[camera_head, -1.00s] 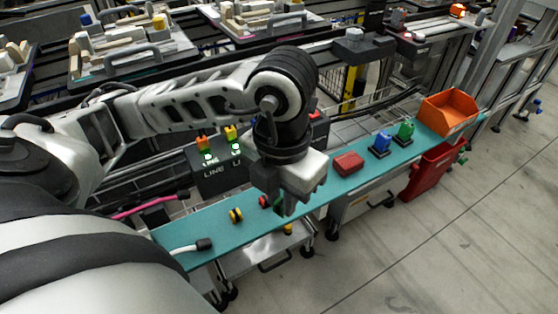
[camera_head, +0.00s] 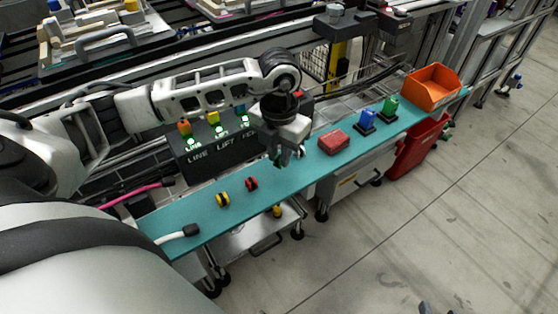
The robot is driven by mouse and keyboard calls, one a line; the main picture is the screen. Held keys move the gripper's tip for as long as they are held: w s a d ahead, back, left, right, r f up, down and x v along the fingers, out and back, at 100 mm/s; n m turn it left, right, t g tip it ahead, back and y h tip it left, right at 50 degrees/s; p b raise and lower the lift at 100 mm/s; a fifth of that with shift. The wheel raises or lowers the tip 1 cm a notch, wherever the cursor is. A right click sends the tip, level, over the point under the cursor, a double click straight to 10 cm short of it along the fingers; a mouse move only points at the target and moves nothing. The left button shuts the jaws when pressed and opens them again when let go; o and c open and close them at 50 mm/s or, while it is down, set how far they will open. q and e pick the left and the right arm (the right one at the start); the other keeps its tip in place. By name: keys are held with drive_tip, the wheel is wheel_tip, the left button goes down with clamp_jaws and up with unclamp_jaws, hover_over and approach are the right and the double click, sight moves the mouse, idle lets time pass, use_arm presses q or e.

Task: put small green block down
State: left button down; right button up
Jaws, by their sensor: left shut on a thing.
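My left gripper (camera_head: 286,156) is low over the middle of the teal bench top (camera_head: 190,213), left of a red box. It is shut on the small green block (camera_head: 278,158), of which only a sliver shows between the fingers. Whether the block touches the bench top cannot be told. Two small dark tips at the bottom edge of the picture may be my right gripper (camera_head: 438,308); its state cannot be made out.
A yellow-black piece (camera_head: 223,199) and a red-black piece (camera_head: 251,183) stand left of the gripper. The red box (camera_head: 334,142), a blue piece (camera_head: 367,121), a green piece (camera_head: 390,107) and an orange bin (camera_head: 432,88) are to the right. A black button box (camera_head: 200,155) stands behind.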

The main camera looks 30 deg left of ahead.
sight(279, 158)
use_arm(q)
wheel_tip(279, 158, down, 3)
drive_tip(key=shift+s+r, duration=0.1)
drive_tip(key=shift+r, duration=0.1)
drive_tip(key=shift+f, duration=0.2)
drive_tip(key=c, duration=1.3)
unclamp_jaws()
